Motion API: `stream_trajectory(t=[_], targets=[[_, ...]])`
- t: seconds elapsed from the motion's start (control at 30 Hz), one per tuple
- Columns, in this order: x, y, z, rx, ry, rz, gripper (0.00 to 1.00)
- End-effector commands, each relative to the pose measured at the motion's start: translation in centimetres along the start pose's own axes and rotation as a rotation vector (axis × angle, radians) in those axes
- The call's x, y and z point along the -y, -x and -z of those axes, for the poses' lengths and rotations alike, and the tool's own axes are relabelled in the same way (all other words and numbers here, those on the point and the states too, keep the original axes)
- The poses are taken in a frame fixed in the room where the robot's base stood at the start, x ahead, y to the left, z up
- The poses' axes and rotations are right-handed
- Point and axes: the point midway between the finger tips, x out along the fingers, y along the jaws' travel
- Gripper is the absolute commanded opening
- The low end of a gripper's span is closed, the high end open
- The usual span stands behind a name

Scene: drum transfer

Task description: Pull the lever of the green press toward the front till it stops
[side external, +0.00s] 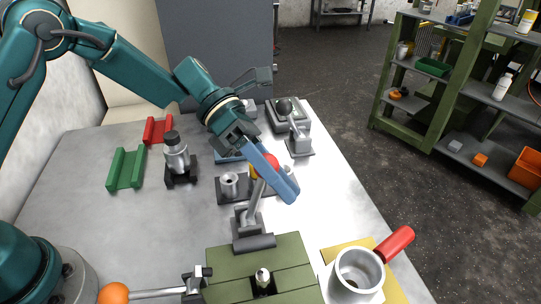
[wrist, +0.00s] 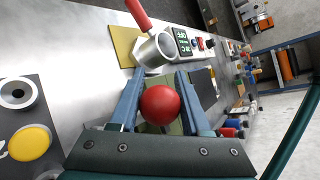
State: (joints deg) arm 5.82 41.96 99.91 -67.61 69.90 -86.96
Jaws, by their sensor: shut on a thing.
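The green press (side external: 225,264) stands at the near edge of the side view, with a slotted top. A grey lever (side external: 256,203) rises from a bracket at its far side, leaning slightly right, and ends in a red ball knob (side external: 260,171). My gripper (side external: 284,186) is shut on the red knob; its blue fingers partly hide it in the side view. In the wrist view the red knob (wrist: 160,104) sits between the two blue fingers (wrist: 161,86), with part of the green press behind it.
A cup with a red handle (side external: 358,272) stands on a yellow pad right of the press. An orange-knobbed rod (side external: 113,293) lies left of it. Green (side external: 125,169) and red (side external: 157,130) cradles and a dark-capped bottle (side external: 176,155) stand farther left. Bare table lies at left.

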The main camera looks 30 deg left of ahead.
Motion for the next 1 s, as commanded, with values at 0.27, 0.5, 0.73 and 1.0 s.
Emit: stream_trajectory(t=[0.27,0.5,0.73,1.0], targets=[[-0.5,-0.1,0.1,0.0,0.005,-0.015,0.76],[-0.4,0.4,0.0,0.001,0.003,-0.016,0.76],[-0.5,3.4,0.0,0.005,0.003,-0.019,0.76],[-0.4,5.1,0.1,0.0,0.005,-0.016,0.76]])
